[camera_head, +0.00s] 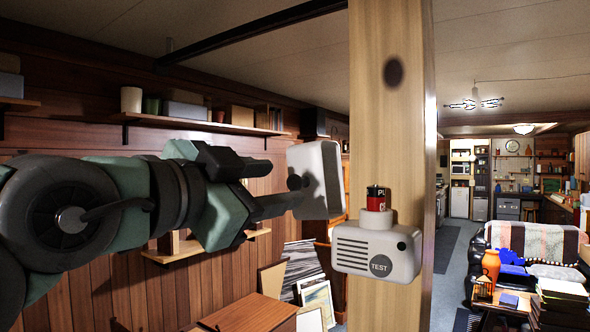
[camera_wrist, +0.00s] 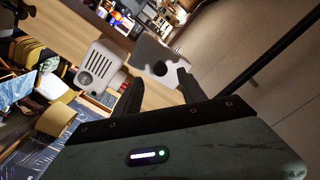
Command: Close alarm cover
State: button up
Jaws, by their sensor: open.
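The alarm is a white box (camera_head: 378,248) with a slotted front and a grey TEST button, on the wooden post. A red and black battery (camera_head: 377,198) stands upright on top of it. The white alarm cover (camera_head: 320,178) is tilted up, left of the battery and above the box; I cannot tell how it joins the box. My gripper (camera_head: 298,194) comes from the left, its tips at the cover's left side; contact is unclear. In the wrist view the open fingers (camera_wrist: 159,86) point toward the cover (camera_wrist: 165,55), with the alarm box (camera_wrist: 100,66) to their left.
The wooden post (camera_head: 390,130) rises behind the alarm. Wall shelves (camera_head: 205,124) with boxes are on the left. A table with books (camera_head: 555,305) and a couch (camera_head: 535,245) are farther right. The space in front of the alarm looks clear.

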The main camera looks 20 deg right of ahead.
aim_at(293, 182)
jog(key=p+x, duration=0.1)
jog(key=x, duration=0.3)
jog(key=shift+d+r+p, duration=0.2)
jog(key=shift+p, duration=0.1)
jog(key=shift+w+d+f, duration=0.15)
jog(key=shift+w+d, duration=0.25)
jog(key=shift+d, duration=0.05)
jog(key=shift+c, duration=0.6)
grip_shut()
